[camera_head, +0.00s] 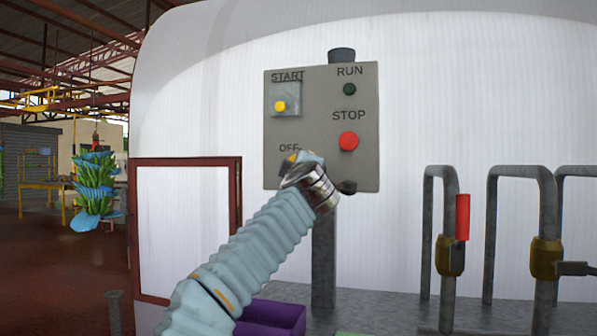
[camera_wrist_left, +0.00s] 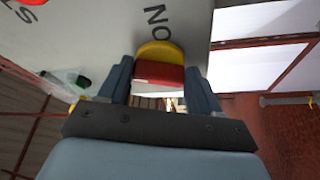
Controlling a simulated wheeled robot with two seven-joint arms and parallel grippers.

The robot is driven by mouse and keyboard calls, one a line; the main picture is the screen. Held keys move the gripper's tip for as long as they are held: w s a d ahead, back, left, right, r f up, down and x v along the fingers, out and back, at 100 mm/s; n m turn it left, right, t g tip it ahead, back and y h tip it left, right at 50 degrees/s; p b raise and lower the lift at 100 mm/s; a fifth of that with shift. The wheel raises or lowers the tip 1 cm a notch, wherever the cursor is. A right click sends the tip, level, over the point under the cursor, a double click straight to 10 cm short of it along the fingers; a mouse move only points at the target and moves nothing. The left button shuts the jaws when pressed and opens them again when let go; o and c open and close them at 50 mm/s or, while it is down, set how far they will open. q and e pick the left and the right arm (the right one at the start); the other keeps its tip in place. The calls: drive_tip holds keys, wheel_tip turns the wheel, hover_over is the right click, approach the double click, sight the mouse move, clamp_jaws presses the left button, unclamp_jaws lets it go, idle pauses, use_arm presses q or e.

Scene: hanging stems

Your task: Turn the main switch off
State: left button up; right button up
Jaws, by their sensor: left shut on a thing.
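The main switch (camera_wrist_left: 158,51) is a yellow disc with a red handle (camera_wrist_left: 158,74) in the left wrist view. It sits at the lower left of the grey control panel (camera_head: 322,100), mostly hidden behind my arm in the head view. My left gripper (camera_wrist_left: 160,80) is shut on the red handle, with a blue-grey finger on each side. The letters ON show beside the disc in the wrist view. OFF is printed above the switch in the head view. The handle's exact angle is hard to tell. My right gripper is not in view.
The panel also carries a yellow START button (camera_head: 280,106), a green RUN lamp (camera_head: 349,89) and a red STOP button (camera_head: 348,141). Grey pipes with a red-handled valve (camera_head: 462,217) stand at the right. A purple crate (camera_head: 272,318) lies below. Green bananas (camera_head: 95,185) hang at the left.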

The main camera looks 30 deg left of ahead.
use_arm(q)
drive_tip(key=shift+r+n+g, duration=0.1)
drive_tip(key=shift+n+g, duration=0.6)
drive_tip(key=shift+n, duration=0.9)
drive_tip(key=o, duration=1.1)
drive_tip(key=shift+c, duration=0.2)
drive_tip(key=b+v, duration=0.4)
drive_tip(key=v, duration=0.9)
drive_tip(key=shift+s+d, duration=0.2)
drive_tip(key=shift+s, duration=0.15)
